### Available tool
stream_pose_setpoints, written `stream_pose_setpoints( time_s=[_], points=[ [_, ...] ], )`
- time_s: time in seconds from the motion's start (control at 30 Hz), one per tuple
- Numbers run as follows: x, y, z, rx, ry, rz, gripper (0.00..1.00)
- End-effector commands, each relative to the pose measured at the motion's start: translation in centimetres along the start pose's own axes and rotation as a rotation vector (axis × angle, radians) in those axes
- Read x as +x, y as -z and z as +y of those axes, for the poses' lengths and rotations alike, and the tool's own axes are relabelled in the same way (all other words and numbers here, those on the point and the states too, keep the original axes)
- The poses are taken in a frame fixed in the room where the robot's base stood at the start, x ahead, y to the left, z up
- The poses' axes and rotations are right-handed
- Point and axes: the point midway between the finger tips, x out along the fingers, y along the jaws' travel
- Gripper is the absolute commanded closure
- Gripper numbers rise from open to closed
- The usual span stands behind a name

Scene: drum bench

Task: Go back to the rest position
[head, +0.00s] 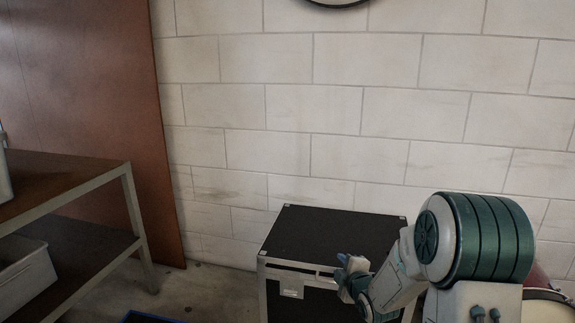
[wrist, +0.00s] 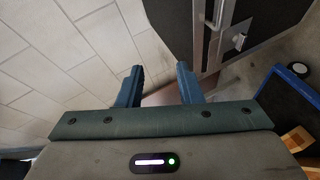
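My gripper (wrist: 158,88) shows in the wrist view with its two blue-green fingers standing apart and nothing between them. In the head view my arm reaches in from the lower right, and my gripper (head: 345,262) is small there, in front of the black case and partly hidden by my own wrist. No object is held in it.
A black flight case (head: 335,232) with metal edges stands against the white block wall (head: 300,100). A shelf table (head: 70,180) with a grey bin (head: 25,275) is at left. A blue-rimmed tray (wrist: 300,85) lies on the floor. Part of a drum (head: 545,300) shows at lower right.

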Motion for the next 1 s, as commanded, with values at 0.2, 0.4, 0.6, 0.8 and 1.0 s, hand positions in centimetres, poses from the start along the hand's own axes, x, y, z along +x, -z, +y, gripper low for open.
stream_pose_setpoints(
  time_s=[0.2,0.4,0.6,0.8,1.0],
  points=[
    [-7.7,2.2,7.7,0.266,0.174,-0.187,0.67],
    [-16.0,4.1,12.1,0.551,0.294,-0.388,0.67],
    [-25.4,6.7,15.5,0.858,0.384,-0.599,0.67],
    [-34.7,9.8,17.5,1.143,0.46,-0.805,0.67],
    [-40.3,11.8,17.8,1.308,0.51,-0.94,0.67]
  ],
)
